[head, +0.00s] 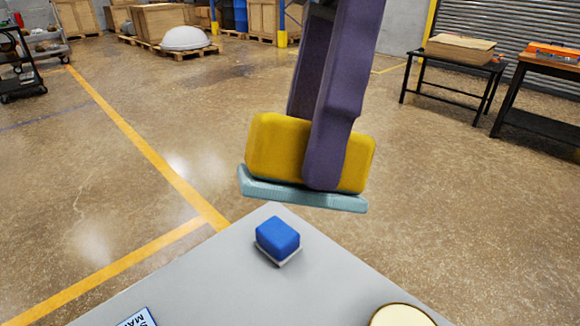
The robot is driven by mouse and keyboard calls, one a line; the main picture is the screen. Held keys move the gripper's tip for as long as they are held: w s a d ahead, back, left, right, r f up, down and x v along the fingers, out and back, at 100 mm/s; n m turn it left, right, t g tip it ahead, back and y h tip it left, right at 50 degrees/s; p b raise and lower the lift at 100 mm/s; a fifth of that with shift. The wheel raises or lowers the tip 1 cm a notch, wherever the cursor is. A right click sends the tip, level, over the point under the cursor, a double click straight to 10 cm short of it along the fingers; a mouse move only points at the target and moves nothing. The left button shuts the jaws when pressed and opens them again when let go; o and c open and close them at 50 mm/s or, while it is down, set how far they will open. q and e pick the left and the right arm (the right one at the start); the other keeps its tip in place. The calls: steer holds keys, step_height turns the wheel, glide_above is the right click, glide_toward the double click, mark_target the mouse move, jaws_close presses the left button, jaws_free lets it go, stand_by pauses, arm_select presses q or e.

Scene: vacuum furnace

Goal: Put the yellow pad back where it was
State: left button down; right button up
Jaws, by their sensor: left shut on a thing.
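The yellow pad (276,146), a yellow block with a pale teal layer along its underside, is in the air, slightly tilted. My left gripper (320,168) comes down from the top of the head view and is shut on it. One purple finger crosses the pad's near face; the other fingertip is hidden behind the pad. In the picture the pad shows beyond the far corner of the grey table top (200,286). My right gripper is not in view.
A blue pad (278,234) with a pale underside sits near the table's far corner. A round cream-topped thing (401,317) and a light-blue lettered label (138,318) are cut off at the bottom edge. Bare tabletop lies between them. Black tables (453,89) stand far right.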

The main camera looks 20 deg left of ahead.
arm_select(q)
steer(key=w+a+f+m+t+y+b, duration=0.1)
steer(key=w+a+f+m+t+b, duration=0.1)
steer(key=a+f+m+t, duration=0.35)
steer(key=m+h+b, duration=0.1)
steer(key=m+b, duration=0.1)
steer(key=m, duration=0.4)
glide_above(224, 288)
steer(key=f, duration=0.2)
step_height(224, 288, down, 20)
steer(key=b, duration=1.3)
steer(key=shift+r+b, duration=0.2)
steer(key=shift+b, duration=0.15)
steer(key=shift+r, duration=0.15)
steer(key=shift+c, duration=0.5)
jaws_free()
step_height(224, 288, up, 12)
steer(key=p, duration=0.2)
